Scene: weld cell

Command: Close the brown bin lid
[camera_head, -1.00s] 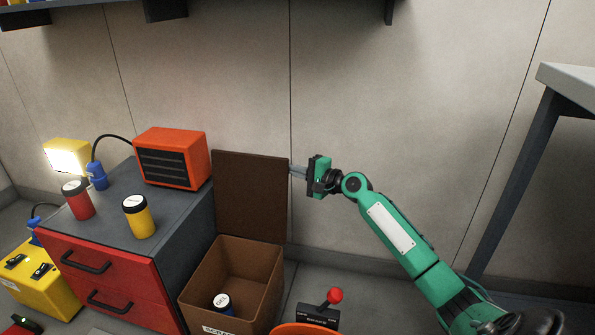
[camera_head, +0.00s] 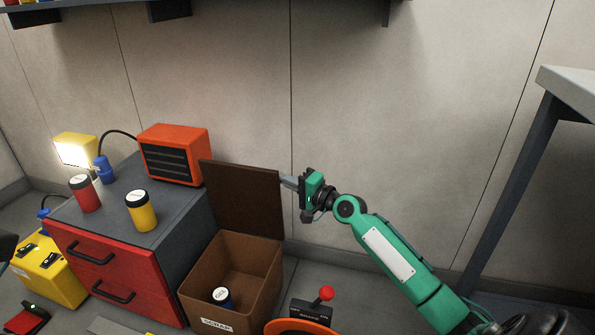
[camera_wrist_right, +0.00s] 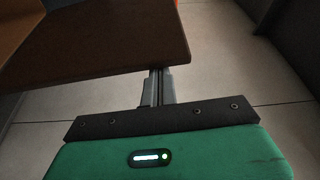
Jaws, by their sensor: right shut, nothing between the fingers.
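The brown bin (camera_head: 262,281), labelled SCRAP, stands open on the floor right of the drawer cabinet. A dark blue can with a white top (camera_head: 222,297) is inside it. Its brown lid (camera_head: 243,200) stands up at the back edge, leaning a little forward. My right gripper (camera_head: 288,182) is shut and empty, with its fingertips at the upper right edge of the lid. In the right wrist view the shut fingers (camera_wrist_right: 157,85) reach to the lid's edge (camera_wrist_right: 110,45), their tips partly hidden behind it.
The grey cabinet with red drawers (camera_head: 105,260) holds a red can (camera_head: 84,194), a yellow can (camera_head: 142,211), an orange heater (camera_head: 174,154) and a lit lamp (camera_head: 76,150). A box with a red-knobbed lever (camera_head: 312,309) stands right of the bin. A grey table (camera_head: 570,85) is at right.

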